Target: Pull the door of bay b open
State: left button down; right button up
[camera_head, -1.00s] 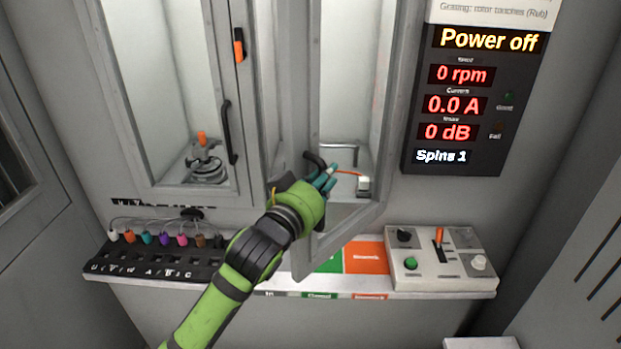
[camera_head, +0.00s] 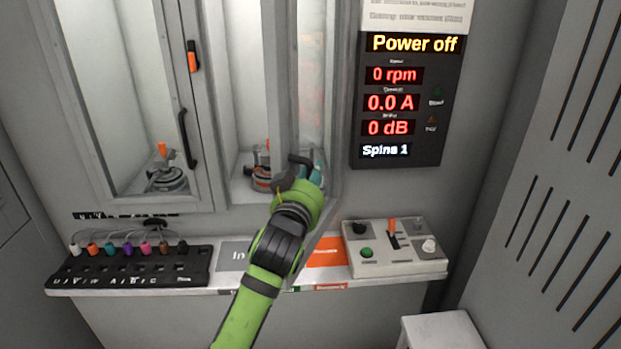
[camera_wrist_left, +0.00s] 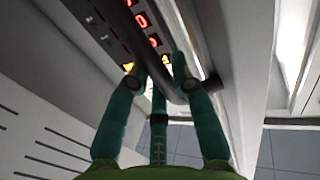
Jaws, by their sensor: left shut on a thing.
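The door of bay b (camera_head: 285,80), a grey frame with a glass pane, stands swung out from the cabinet, open on its left side. My left gripper (camera_head: 308,172) is at the door's dark handle (camera_head: 299,160); its teal fingers are partly hidden by my wrist. In the left wrist view the fingers (camera_wrist_left: 163,82) are closed around the dark handle bar (camera_wrist_left: 180,92). Inside the bay, a motor with red and grey parts (camera_head: 262,178) shows past the door, partly covered. My right gripper is not in view.
The left bay's door (camera_head: 198,130) is shut, with a motor (camera_head: 166,176) behind its glass. Below are a connector rack (camera_head: 140,268), a shelf with labelled areas (camera_head: 235,254) and a control box (camera_head: 395,248). A display panel (camera_head: 400,110) reads "Power off".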

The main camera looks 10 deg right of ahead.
pick_arm(q)
jog(key=shift+r, duration=0.3)
jog(key=c, duration=1)
grip_release()
jog(key=shift+w, duration=0.1)
jog(key=shift+c, duration=0.2)
jog(key=shift+w+d+f, duration=0.15)
jog(key=shift+f, duration=0.1)
jog(key=v, duration=1.2)
